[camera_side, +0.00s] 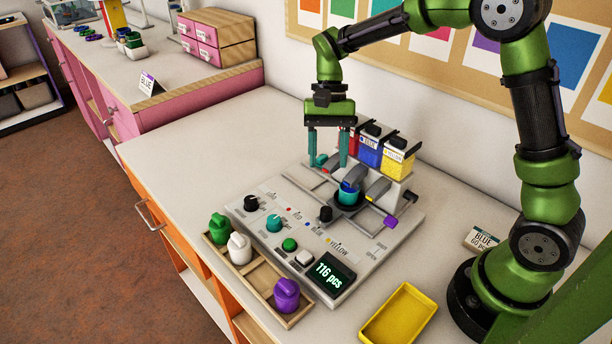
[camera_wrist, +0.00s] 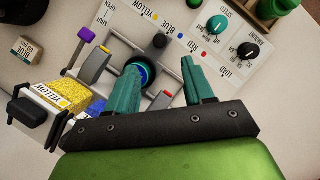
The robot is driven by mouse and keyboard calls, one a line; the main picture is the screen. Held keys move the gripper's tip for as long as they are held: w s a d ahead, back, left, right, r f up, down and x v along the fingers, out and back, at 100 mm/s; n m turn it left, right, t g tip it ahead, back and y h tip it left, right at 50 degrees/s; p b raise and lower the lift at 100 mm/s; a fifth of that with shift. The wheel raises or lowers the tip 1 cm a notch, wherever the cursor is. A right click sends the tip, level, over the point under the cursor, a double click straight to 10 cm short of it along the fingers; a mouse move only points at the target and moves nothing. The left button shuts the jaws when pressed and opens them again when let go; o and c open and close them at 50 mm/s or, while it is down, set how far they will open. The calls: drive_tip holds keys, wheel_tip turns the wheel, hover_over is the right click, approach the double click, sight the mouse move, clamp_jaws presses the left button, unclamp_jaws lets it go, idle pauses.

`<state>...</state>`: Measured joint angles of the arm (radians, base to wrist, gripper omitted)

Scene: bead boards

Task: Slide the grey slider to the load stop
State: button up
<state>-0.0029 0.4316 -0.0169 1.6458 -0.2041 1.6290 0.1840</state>
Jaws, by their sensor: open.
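The dark grey slider knob (camera_side: 326,213) stands upright at the front of the cup, near the blue label on the panel. It also shows in the wrist view (camera_wrist: 160,41), beside the printed blue mark. The load label (camera_wrist: 231,71) lies at the far end of the row, past red. A teal cup (camera_side: 347,197) with blue inside sits behind the knob, below the blue hopper. My gripper (camera_side: 328,162) is open and empty, above and behind the knob, toward the red side. In the wrist view its teal fingers (camera_wrist: 160,65) hide part of the cup.
Blue (camera_side: 369,152) and yellow (camera_side: 397,164) hoppers stand behind; red is partly hidden by a finger. Grey levers and a purple handle (camera_side: 390,222) flank the cup. Black (camera_side: 251,203) and teal (camera_side: 274,223) dials stand at the front left. A yellow tray (camera_side: 398,315) lies right.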

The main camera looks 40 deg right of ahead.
sight(326, 209)
drive_tip(key=x, duration=1)
drive_tip(key=shift+s+a+f, duration=0.1)
drive_tip(key=shift+f, duration=0.25)
clamp_jaws()
